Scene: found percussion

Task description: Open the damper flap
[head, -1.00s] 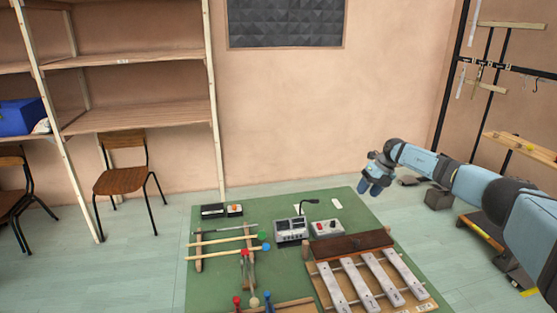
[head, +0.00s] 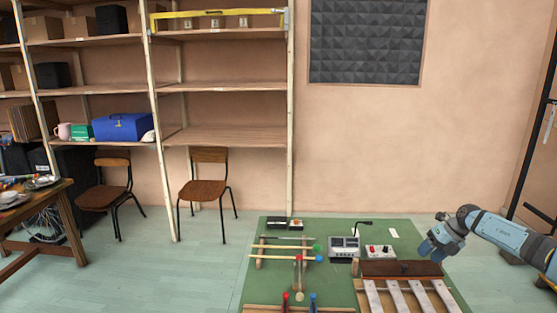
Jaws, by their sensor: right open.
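The damper flap appears to be the dark brown wooden board (head: 400,268) lying across the far end of the metal-bar instrument (head: 412,297) on the green table. It looks flat over the bar ends, in its lowered position. My right gripper (head: 430,250) comes in from the right, with its blue fingers pointing down and left. It is open and empty, just beyond the right end of the board in the picture. I cannot tell whether it touches the board. My left gripper is out of view.
A grey device with a thin gooseneck (head: 344,247) and a box with red knobs (head: 379,251) stand behind the board. A rack with mallets (head: 288,255) is to the left. Shelves (head: 225,136), chairs (head: 203,190) and a side table (head: 40,215) lie further left.

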